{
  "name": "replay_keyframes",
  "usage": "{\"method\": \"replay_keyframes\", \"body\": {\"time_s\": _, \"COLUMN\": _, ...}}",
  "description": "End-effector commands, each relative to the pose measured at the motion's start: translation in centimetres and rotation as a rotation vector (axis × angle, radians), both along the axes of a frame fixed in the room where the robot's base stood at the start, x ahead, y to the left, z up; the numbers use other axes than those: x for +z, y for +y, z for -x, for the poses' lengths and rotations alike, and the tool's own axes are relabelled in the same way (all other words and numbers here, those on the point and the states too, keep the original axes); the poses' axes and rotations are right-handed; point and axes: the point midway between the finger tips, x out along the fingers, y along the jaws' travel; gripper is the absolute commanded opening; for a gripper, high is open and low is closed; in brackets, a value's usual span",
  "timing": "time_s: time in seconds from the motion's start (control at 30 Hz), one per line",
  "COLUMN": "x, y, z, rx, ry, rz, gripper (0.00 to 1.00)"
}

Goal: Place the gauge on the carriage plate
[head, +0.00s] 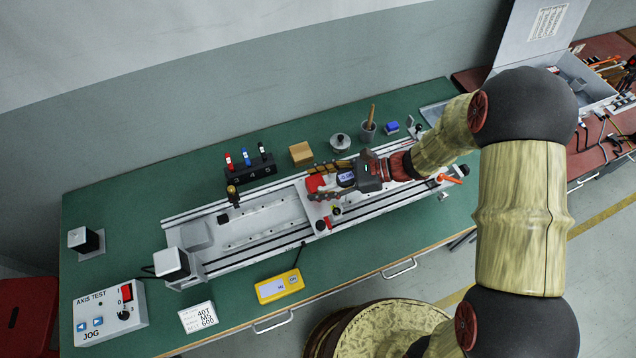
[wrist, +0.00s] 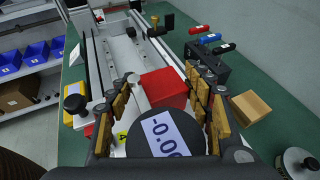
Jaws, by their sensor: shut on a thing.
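The gauge (head: 346,178) has a dark round body and a lit digital display. My gripper (head: 329,183) is shut on it over the carriage plate (head: 318,213), a pale plate across the rails. In the wrist view the gauge (wrist: 165,137) lies between the padded fingers of my gripper (wrist: 160,84), its display facing the camera. A red block (wrist: 161,88) sits just beyond it; I cannot tell whether it belongs to the gauge. The gauge and fingers hide much of the plate. I cannot tell whether the gauge touches it.
The gantry rails (head: 252,226) run along the green bench (head: 130,212). A yellow meter (head: 279,287) and a jog box (head: 109,311) are in front.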

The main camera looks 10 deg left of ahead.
Motion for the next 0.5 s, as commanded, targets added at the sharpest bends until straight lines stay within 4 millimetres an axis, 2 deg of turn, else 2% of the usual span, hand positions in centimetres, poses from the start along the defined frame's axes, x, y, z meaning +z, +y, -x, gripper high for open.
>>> {"method": "replay_keyframes", "body": {"time_s": 0.23, "x": -0.14, "y": 0.01, "z": -0.03, "rx": 0.0, "ry": -0.001, "rz": -0.001, "gripper": 0.06}}
{"method": "replay_keyframes", "body": {"time_s": 0.27, "x": -0.19, "y": -0.01, "z": 0.01, "rx": 0.0, "ry": 0.0, "rz": 0.0, "gripper": 0.52}}
{"method": "replay_keyframes", "body": {"time_s": 0.5, "x": -0.15, "y": -0.01, "z": 0.02, "rx": 0.0, "ry": 0.0, "rz": 0.0, "gripper": 0.66}}
